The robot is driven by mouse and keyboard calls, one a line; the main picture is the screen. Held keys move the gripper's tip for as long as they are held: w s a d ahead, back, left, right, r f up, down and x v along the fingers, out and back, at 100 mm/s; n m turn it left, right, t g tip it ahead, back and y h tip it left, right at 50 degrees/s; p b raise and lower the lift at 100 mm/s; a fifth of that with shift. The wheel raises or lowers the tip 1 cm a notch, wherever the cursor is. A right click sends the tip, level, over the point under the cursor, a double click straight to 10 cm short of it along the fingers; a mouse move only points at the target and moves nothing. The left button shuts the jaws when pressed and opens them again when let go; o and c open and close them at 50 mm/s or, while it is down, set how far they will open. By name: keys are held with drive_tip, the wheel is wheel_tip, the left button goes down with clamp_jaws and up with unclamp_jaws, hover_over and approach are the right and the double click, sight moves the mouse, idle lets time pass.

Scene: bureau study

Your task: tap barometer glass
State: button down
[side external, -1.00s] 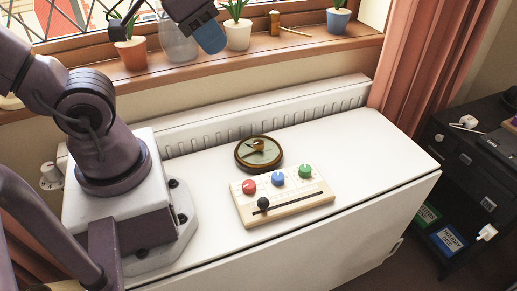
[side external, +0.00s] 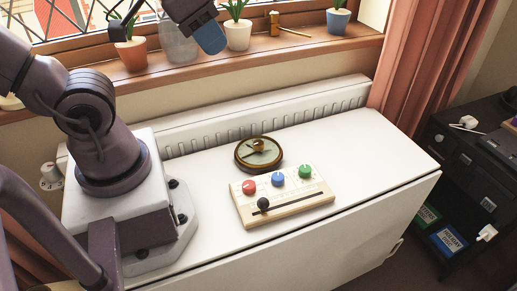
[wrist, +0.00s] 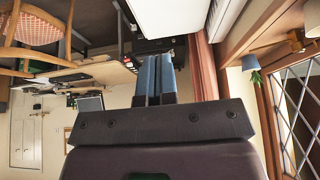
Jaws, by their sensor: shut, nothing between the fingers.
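The barometer (side external: 245,163) lies flat on the white worktop in the side external view. It is round, with a dark rim, a pale face under its glass and a brass-coloured knob standing at the middle. My gripper (side external: 213,43) is at the top of that view, above and to the left of the barometer and well apart from it, in front of the window sill. In the wrist view the two blue fingers of my gripper (wrist: 154,62) lie side by side, shut and empty. The barometer does not show in the wrist view.
A wooden panel (side external: 287,197) with red, blue and green knobs and a black-knobbed slider sits just in front of the barometer. A ribbed white radiator (side external: 305,112) runs behind. Potted plants, including one in a white pot (side external: 238,36), stand on the sill. The worktop's right side is clear.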

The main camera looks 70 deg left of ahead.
drive_tip(key=shift+a, duration=0.1)
drive_tip(key=m+g, duration=0.6)
drive_tip(key=m, duration=1.2)
hover_over(264, 159)
wheel_tip(264, 159, down, 18)
wheel_tip(264, 159, down, 14)
drive_tip(key=shift+r, duration=0.1)
